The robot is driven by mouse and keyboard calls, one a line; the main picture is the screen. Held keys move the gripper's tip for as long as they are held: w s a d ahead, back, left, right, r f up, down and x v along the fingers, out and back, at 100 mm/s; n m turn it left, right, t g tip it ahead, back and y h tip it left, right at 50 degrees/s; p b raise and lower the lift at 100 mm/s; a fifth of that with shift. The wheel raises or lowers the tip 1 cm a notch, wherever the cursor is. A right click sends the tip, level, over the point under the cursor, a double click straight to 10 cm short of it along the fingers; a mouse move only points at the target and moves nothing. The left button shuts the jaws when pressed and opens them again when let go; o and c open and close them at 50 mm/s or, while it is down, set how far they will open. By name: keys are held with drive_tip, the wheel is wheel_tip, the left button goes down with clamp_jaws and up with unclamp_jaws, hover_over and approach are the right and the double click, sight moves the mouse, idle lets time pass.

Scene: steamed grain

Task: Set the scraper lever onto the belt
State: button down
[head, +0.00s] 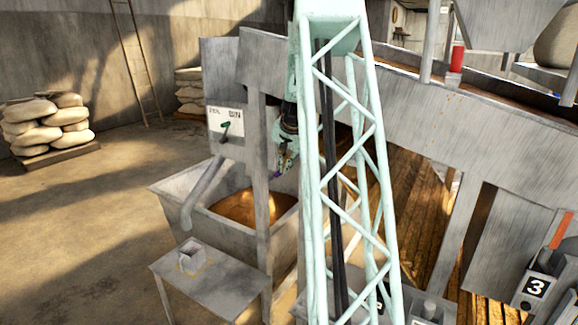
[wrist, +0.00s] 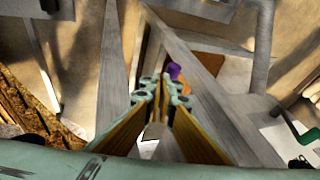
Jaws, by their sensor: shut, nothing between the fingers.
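The lever with a green handle (head: 226,125) is on a white panel (head: 214,121) on the grey housing at the left. The panel's right label reads BIN; the left label is too small to read surely. The handle leans slightly right, toward BIN. In the wrist view the green handle (wrist: 297,129) is at the lower right edge, clear of my fingers. My gripper (head: 282,172) hangs right of the panel and lower, past a grey post, partly behind my lattice column. Its fingers (wrist: 160,84) are shut and empty. A small purple part (wrist: 174,71) shows beside the fingertips.
A grey hopper (head: 165,194) with brown grain stands below the panel. A small table (head: 222,277) with a square cup (head: 191,256) is in front. A grey post (head: 260,185) stands between panel and gripper. A sloping chute (head: 440,115) runs right. Open floor lies left.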

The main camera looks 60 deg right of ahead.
drive_tip(key=shift+w+f, duration=0.3)
drive_tip(key=shift+w, duration=0.1)
